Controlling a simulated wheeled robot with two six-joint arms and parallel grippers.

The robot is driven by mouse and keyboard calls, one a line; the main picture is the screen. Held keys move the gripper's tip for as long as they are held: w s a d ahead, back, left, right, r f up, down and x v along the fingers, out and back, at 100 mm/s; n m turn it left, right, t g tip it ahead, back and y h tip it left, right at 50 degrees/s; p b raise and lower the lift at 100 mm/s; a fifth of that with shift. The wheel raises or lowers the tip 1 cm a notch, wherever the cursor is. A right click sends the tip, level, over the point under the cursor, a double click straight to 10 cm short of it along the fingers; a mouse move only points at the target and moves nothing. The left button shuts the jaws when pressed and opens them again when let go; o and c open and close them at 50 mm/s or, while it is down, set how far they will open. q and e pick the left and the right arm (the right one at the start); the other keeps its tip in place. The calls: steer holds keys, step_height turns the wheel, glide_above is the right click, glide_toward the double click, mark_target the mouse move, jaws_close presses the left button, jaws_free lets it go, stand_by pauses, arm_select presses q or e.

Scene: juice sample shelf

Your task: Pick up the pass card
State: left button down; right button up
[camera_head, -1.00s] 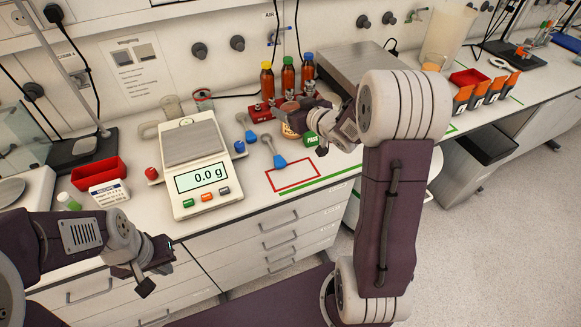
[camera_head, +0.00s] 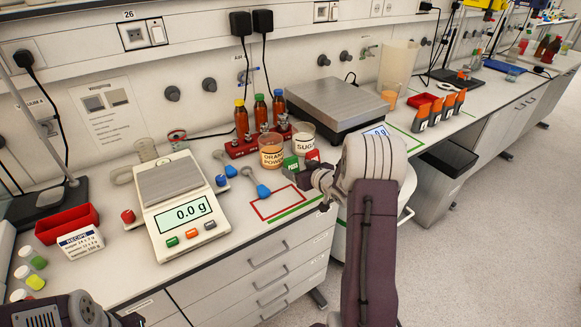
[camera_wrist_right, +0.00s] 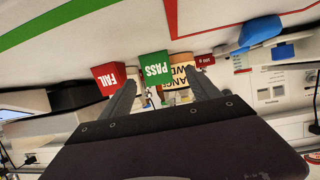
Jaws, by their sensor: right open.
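The green pass card (camera_head: 290,163), lettered PASS, stands on the white bench in front of the orange powder jar (camera_head: 271,157). In the right wrist view the pass card (camera_wrist_right: 155,67) appears upside down, between the two finger lines. My right gripper (camera_head: 299,180) is open and empty, just in front of the card at low height; contact cannot be made out. Its spread fingers (camera_wrist_right: 162,77) show in the wrist view. The red fail card (camera_head: 312,155) stands close beside it, outside the fingers. My left gripper (camera_head: 132,319) is mostly cut off at the bottom left.
The sugar jar (camera_head: 303,139) and a red rack of bottles (camera_head: 243,147) stand behind the cards. A blue scoop (camera_head: 262,190) lies to the left, by the red outlined rectangle (camera_head: 262,217). The scale (camera_head: 178,211) is further left.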

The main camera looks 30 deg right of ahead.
mark_target(293, 164)
steer(key=shift+w+d+f, duration=0.25)
steer(key=shift+w, duration=0.25)
steer(key=x, duration=0.4)
steer(key=shift+r, duration=0.15)
steer(key=shift+w+f, duration=0.2)
steer(key=shift+w, duration=0.15)
steer(key=shift+s+r, duration=0.1)
steer(key=shift+s, duration=0.05)
steer(key=c, duration=1.4)
